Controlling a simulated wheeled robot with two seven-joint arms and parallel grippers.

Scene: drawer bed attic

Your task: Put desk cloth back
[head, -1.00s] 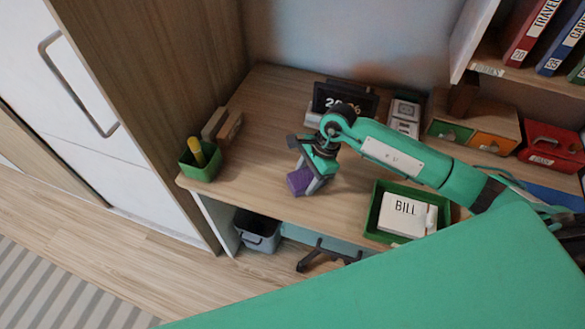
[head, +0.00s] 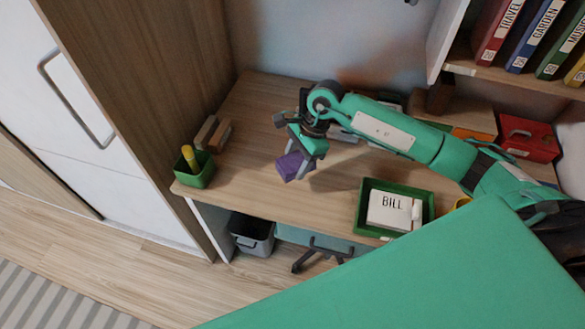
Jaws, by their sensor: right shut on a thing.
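The purple desk cloth (head: 290,166) looks like a small folded block in the head view. My right gripper (head: 297,160) is shut on it, over the left half of the wooden desk (head: 250,120). The gripper points down, and I cannot tell whether the cloth touches the desktop or hangs just above it. My right arm comes in from the right and hides part of the desk's back. My left gripper is not in view.
A green cup (head: 195,170) with a yellow item stands at the desk's left edge, beside wooden blocks (head: 212,135). A green tray (head: 366,205) holds a BILL box (head: 392,209). A red box (head: 528,138) is at right. A grey bin (head: 251,233) stands below.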

